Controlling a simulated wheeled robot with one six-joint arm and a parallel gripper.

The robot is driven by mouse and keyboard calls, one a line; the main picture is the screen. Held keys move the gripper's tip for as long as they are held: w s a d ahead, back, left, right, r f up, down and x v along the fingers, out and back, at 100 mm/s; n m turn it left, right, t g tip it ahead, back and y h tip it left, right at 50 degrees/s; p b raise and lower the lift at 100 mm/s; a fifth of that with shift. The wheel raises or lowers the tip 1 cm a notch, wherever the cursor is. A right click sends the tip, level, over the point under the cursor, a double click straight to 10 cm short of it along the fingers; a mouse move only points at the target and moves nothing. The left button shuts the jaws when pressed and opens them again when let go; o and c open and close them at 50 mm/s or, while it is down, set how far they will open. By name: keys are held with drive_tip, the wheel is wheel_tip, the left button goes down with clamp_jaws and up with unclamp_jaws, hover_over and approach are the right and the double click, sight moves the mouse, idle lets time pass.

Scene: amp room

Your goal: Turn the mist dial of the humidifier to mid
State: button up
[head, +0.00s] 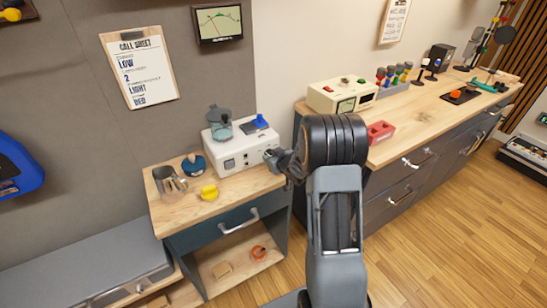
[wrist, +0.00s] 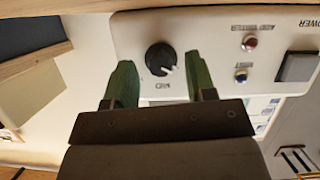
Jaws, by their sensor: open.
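The humidifier appears to be the white box (head: 238,152) on the small wooden cabinet, with a grey see-through jar (head: 220,122) on top. In the wrist view its white front panel (wrist: 210,42) is upside down. A round black dial (wrist: 160,59) has a white pointer mark toward the picture's lower right. A label reading MID, upside down, sits just below the dial. My gripper (wrist: 161,82) is open, its green fingers on either side of the dial with gaps showing. In the head view my gripper (head: 274,158) is at the box's right end, partly hidden by my arm.
The panel also has two small buttons (wrist: 249,43) and a dark square power switch (wrist: 298,67). A glass mug (head: 170,184), a dark blue round item (head: 194,165) and a yellow item (head: 209,192) stand left of the box. A long workbench (head: 420,125) is at the right.

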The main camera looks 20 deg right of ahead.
drive_tip(key=shift+c, duration=0.2)
drive_tip(key=c, duration=0.9)
drive_tip(key=shift+r+p, duration=0.1)
drive_tip(key=shift+p, duration=0.2)
drive_tip(key=shift+d+r+m+y+p, duration=0.1)
drive_tip(key=shift+m+y+p, duration=0.5)
drive_tip(key=shift+p, duration=0.55)
drive_tip(key=shift+d+m+y+p, duration=0.1)
drive_tip(key=shift+m+y+p, duration=0.4)
drive_tip(key=shift+m+p, duration=0.6)
drive_tip(key=shift+f+m+y+p, duration=0.25)
drive_tip(key=shift+m+y+p, duration=0.55)
drive_tip(key=shift+m+p, duration=0.25)
drive_tip(key=shift+d+f+m+y, duration=0.1)
drive_tip(key=shift+m+y, duration=0.6)
drive_tip(key=shift+m, duration=0.55)
